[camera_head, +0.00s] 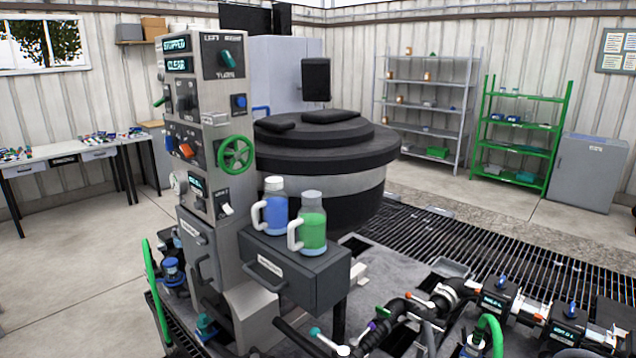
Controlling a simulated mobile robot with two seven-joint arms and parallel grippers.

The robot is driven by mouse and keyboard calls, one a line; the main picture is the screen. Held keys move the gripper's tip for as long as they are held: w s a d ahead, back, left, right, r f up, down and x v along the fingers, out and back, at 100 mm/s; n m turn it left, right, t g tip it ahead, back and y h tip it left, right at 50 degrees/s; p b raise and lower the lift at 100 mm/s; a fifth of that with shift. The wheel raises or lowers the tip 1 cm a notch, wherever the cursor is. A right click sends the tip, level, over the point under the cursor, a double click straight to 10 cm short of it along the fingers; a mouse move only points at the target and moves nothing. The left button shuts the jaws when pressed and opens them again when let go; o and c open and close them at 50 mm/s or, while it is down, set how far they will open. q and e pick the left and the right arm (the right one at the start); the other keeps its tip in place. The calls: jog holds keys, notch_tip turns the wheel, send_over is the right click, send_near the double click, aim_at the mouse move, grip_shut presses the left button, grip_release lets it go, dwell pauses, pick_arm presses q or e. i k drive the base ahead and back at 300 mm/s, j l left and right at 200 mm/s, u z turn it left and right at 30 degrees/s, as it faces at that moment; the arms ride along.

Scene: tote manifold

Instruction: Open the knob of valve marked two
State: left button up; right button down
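A pipe manifold runs along the lower right. It carries a dark valve body (497,296) with a small blue knob (502,282) on top. To its right is a second valve body (563,325) with another blue knob (572,308). Both have small lit labels, too small to read surely, so I cannot tell which valve is marked two. More coloured handles, orange, green and red, sit along the black pipes (400,308) to the left. How far each knob is turned is unclear. Neither of my grippers is in view.
A grey control column (205,130) with a green handwheel (236,153) stands left of centre. A blue jug (275,212) and a green jug (312,228) stand on a dark drawer box (322,270). A large black-lidded tank (325,145) is behind. Open floor lies at left.

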aim_at(570, 312)
jog(key=z, duration=1.6)
